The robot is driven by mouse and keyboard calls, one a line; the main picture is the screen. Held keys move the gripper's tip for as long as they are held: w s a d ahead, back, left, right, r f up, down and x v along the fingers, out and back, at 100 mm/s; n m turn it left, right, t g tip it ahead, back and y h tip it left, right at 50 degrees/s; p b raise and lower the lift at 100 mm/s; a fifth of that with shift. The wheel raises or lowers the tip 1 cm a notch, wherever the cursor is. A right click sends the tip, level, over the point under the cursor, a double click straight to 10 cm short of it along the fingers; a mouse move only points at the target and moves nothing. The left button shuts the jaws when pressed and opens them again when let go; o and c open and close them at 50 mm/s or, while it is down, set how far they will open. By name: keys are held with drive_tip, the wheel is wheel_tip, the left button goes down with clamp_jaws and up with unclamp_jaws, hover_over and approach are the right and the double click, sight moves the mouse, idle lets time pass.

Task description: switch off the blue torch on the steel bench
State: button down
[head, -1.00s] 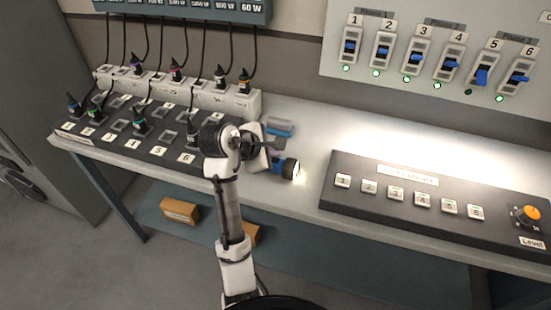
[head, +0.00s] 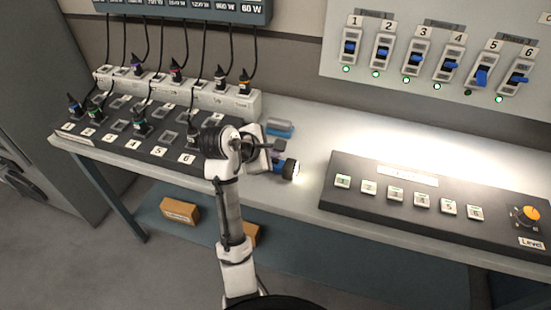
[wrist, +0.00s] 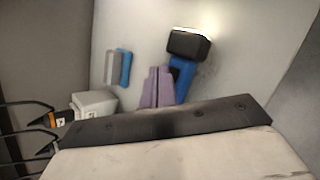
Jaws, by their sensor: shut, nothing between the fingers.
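The blue torch (head: 290,169) lies on the steel bench (head: 312,134), its black head to the right. Its lens end glows. In the wrist view, its black head (wrist: 189,42) and blue body (wrist: 181,72) show beyond my fingers, with brightness at the lens. My gripper (head: 281,147) is shut and empty, just above and beside the torch body in the head view. In the wrist view my fingertips (wrist: 157,84) are together beside the blue body, partly overlapping it. I cannot tell whether they touch it. The torch's switch cannot be made out.
A blue and grey block (head: 280,128) lies behind the torch. A socket strip with plugs (head: 180,88) and a black numbered panel (head: 117,133) stand left. A button panel with an orange knob (head: 430,210) is right. Wall switches (head: 435,55) hang behind.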

drive_tip(key=shift+f, duration=0.3)
drive_tip(key=shift+f, duration=0.1)
idle(0.3)
drive_tip(key=shift+p, duration=0.45)
drive_tip(key=shift+r+p, duration=0.6)
drive_tip(key=shift+p, duration=0.35)
wheel_tip(320, 180, up, 3)
drive_tip(key=p, duration=0.3)
drive_tip(key=shift+r+p, duration=0.1)
drive_tip(key=shift+p, duration=0.25)
drive_tip(key=shift+r, duration=1.35)
